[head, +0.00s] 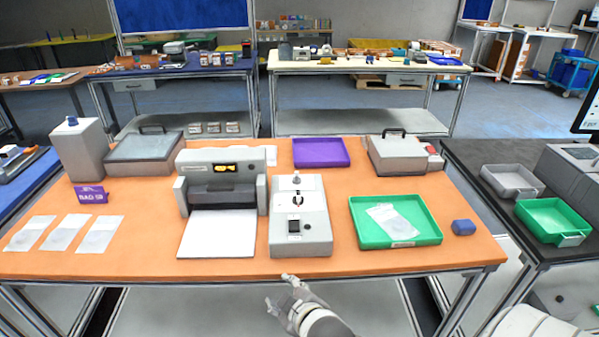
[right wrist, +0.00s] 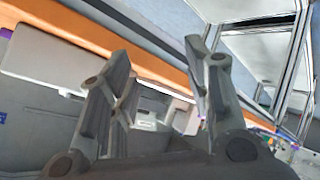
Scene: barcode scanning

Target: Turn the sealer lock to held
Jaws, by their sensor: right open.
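A grey control box (head: 300,237) stands on the orange table, right of a grey sealer-like machine (head: 221,172) with a white plate in front. On the box's top are a small rotary knob (head: 297,199) with a red mark, a post behind it, and a black switch (head: 294,226). I cannot read the knob's setting. My right gripper (head: 279,291) is in front of the table's near edge, below the box, and touches nothing I can see. In the right wrist view its fingers (right wrist: 158,55) are apart and empty. My left gripper is not in view.
A purple tray (head: 322,152) lies behind. Several white bags (head: 65,233) lie at left. The orange table edge (head: 200,270) lies between gripper and box.

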